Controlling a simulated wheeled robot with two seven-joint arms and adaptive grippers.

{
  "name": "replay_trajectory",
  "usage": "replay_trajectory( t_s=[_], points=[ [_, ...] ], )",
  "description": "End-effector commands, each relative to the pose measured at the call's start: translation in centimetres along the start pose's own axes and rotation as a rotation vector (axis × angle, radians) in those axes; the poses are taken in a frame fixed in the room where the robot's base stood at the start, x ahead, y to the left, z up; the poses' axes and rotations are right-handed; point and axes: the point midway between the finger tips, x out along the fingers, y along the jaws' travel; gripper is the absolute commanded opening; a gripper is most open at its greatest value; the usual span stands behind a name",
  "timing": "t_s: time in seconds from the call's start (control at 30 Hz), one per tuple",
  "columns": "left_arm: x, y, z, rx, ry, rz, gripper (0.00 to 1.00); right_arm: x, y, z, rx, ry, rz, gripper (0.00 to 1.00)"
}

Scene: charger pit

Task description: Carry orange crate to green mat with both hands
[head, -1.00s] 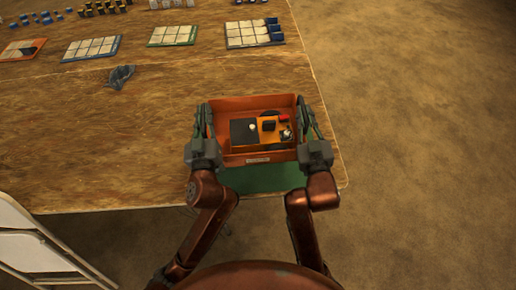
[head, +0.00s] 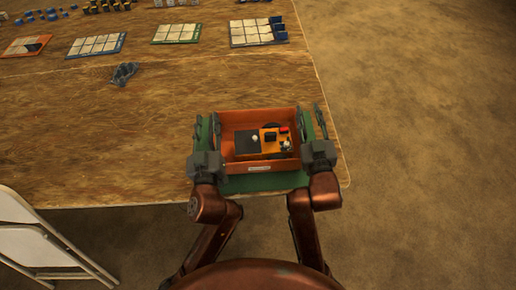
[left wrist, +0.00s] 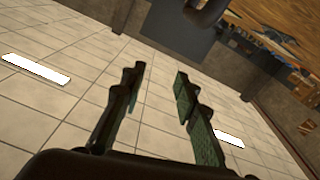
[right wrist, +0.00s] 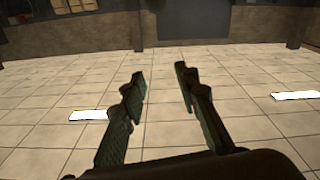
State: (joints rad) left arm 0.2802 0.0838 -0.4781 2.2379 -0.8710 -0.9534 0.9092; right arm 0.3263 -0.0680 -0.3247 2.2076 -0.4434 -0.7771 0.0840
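The orange crate (head: 246,166) is upright over the green mat (head: 240,184) and appears to rest on it, near the table's front right corner. Green shows at its left, front and right. In it lies an orange-and-black device (head: 262,141) with a red part and a pale knob. My left gripper (head: 207,128) is at the crate's left side and my right gripper (head: 312,120) at its right side. Both have spread fingers, and the wrist views show empty gaps between the left fingers (left wrist: 157,80) and the right fingers (right wrist: 160,78). Whether the inner fingers touch the crate is unclear.
A dark crumpled item (head: 124,72) lies on the wooden table (head: 110,140) left of the crate. A white folding chair (head: 35,240) is at front left. The table's right edge is close.

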Motion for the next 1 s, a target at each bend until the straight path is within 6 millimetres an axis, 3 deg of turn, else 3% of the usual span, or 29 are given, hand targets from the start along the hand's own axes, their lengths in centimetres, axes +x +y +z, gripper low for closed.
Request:
replay_trajectory(
  t_s=[0.1, 0.3, 0.57, 0.67, 1.0],
  points=[
    [-2.7, -0.1, 0.1, -0.004, -0.003, -0.002, 0.28, 0.0, 0.0, 0.0, 0.000, 0.000, 0.000, 0.29],
    [-6.0, 0.0, 0.1, -0.002, -0.001, 0.000, 0.28, 0.0, 0.0, 0.0, 0.000, 0.000, 0.000, 0.29],
    [-7.4, 0.0, -0.1, 0.000, 0.001, -0.001, 0.28, -0.6, 0.0, 0.0, 0.000, 0.000, 0.000, 0.29],
    [-7.5, 0.0, -0.1, 0.000, 0.001, 0.000, 0.28, -1.9, 0.0, 0.1, 0.001, -0.001, 0.000, 0.29],
    [-7.4, 0.0, 0.0, 0.000, 0.001, 0.000, 0.28, -8.9, 0.1, 0.2, 0.001, -0.003, 0.001, 0.29]
  ],
)
